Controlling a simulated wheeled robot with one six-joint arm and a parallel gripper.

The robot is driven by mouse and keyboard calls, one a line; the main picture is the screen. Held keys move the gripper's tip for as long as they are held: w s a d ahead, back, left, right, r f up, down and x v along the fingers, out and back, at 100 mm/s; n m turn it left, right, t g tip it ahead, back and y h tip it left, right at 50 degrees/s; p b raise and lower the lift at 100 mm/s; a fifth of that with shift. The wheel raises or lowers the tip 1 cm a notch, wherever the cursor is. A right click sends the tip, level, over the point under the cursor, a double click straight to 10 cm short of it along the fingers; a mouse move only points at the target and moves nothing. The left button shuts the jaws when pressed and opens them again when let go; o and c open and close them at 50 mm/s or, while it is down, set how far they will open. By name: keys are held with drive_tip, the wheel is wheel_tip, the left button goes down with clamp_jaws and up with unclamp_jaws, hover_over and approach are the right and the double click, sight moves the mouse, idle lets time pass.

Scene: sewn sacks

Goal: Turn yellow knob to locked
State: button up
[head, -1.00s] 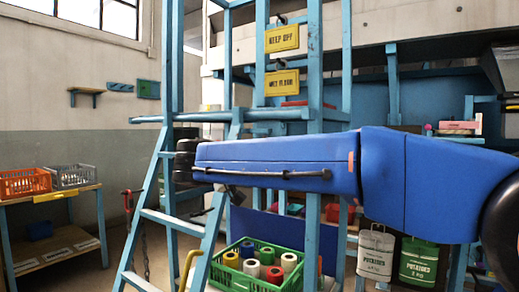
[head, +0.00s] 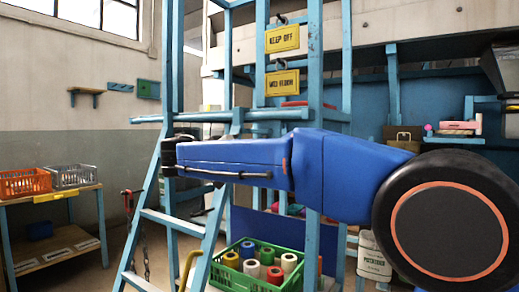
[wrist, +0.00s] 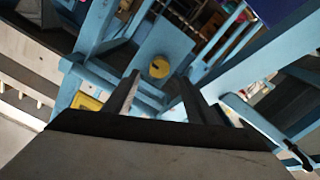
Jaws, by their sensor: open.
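The yellow knob (wrist: 159,68) shows in the wrist view as a small round disc with a dark mark on it, mounted on a light blue plate (wrist: 166,45). It lies beyond my open fingers (wrist: 158,88), roughly in line with the gap between them and apart from them. In the head view my gripper (head: 168,156) is at the left end of my blue arm, in front of the blue ladder frame. I cannot make out the knob in the head view. The knob's exact setting is too small to tell.
The light blue ladder (head: 163,188) and its posts stand close around my gripper. Yellow signs (head: 282,39) hang above my arm. A green crate (head: 232,275) of coloured spools stands below. A side table (head: 60,240) with baskets is at the left.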

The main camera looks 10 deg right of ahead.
drive_tip(key=x, duration=0.9)
drive_tip(key=shift+s, duration=0.1)
drive_tip(key=c, duration=1)
